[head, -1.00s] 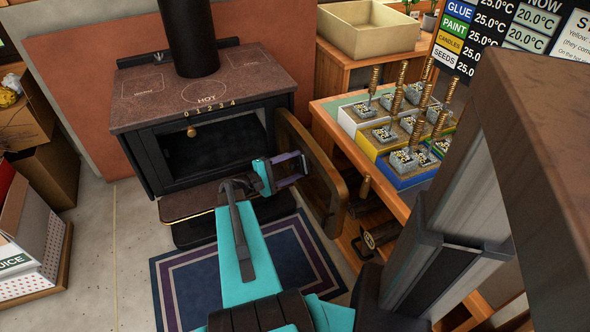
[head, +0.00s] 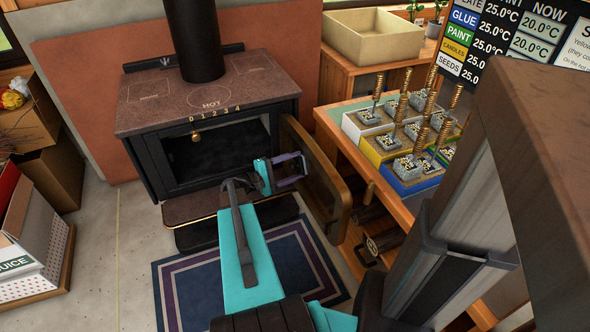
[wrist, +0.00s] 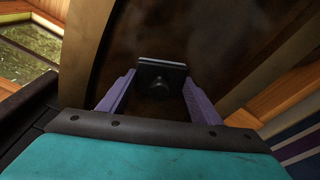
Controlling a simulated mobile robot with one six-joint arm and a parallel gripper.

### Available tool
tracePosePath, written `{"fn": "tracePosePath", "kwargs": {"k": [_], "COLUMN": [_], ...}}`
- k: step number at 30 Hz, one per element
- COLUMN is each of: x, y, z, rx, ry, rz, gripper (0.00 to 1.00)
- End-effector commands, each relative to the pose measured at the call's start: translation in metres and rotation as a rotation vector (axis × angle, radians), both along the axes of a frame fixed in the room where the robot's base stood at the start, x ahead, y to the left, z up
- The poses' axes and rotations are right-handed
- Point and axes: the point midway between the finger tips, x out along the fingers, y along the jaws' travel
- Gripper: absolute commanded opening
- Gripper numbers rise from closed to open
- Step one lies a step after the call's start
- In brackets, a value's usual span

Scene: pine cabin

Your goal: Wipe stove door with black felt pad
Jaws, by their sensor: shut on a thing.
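The stove (head: 215,110) stands at the back with its door (head: 318,180) swung open to the right. The door glass (wrist: 215,45) fills the middle of the wrist view and looks brown and smudged. My gripper (head: 292,168) is in front of the inner face of the door.
A wooden bench (head: 345,135) with colored trays and spring-topped blocks stands right of the door. Firewood (head: 385,240) lies below it. A striped rug (head: 195,275) covers the floor in front. Boxes (head: 35,235) stand at the left.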

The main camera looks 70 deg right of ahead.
Motion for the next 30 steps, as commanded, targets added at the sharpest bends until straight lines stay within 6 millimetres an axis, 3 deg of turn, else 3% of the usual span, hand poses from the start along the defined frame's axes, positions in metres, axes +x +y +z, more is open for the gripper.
{"fn": "tracePosePath", "kwargs": {"k": [12, 30], "x": [0.016, 0.022], "y": [-0.018, -0.024], "z": [0.000, 0.000], "rx": [0.000, 0.000], "ry": [0.000, 0.000], "rz": [-0.001, 0.000], "gripper": [0.32, 0.32]}}
